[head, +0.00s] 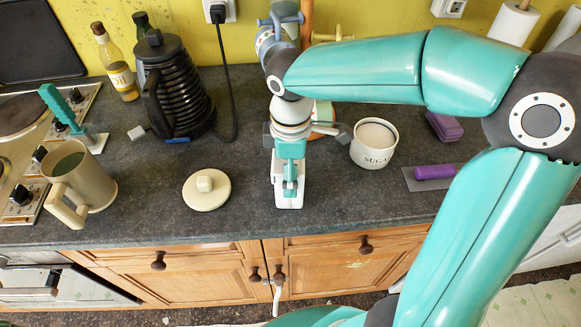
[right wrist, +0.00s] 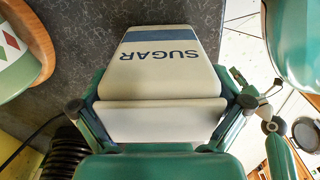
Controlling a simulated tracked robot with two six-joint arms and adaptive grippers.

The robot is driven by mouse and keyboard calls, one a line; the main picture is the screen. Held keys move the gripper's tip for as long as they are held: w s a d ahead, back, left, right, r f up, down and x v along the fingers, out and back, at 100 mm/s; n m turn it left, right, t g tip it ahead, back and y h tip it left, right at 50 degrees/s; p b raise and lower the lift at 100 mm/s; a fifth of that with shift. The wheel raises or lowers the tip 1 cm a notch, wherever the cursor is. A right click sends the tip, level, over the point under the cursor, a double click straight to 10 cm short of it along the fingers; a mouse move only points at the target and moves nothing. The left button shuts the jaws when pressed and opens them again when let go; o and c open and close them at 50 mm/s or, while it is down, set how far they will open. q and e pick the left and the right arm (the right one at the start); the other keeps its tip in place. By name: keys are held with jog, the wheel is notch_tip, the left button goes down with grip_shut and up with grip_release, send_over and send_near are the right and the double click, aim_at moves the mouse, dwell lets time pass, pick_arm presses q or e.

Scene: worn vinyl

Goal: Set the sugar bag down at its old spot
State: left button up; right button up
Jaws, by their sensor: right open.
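The sugar bag (right wrist: 172,65) is white with blue lettering and a blue band; in the right wrist view it fills the space between my right gripper's fingers (right wrist: 163,108). In the head view a white part of the bag (head: 289,202) shows at the counter, near its front edge. My right gripper (head: 290,176) is above it, with its teal parts covering much of the bag. The fingers are open, one on each side of the bag. Whether they touch it I cannot tell. My left gripper is in neither view.
A SUGAR pot (head: 373,145) stands right of the gripper, and its likely lid (head: 206,190) lies to the left. A black kettle (head: 178,90), a beige mug (head: 80,180), a purple-handled tool (head: 435,173) and a purple block (head: 443,125) are on the dark counter (head: 330,205).

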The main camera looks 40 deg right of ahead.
jog(key=shift+r, duration=0.15)
jog(key=shift+r+p, duration=3.45)
jog(key=shift+r, duration=0.45)
notch_tip(320, 180, up, 12)
jog(key=shift+f, duration=0.1)
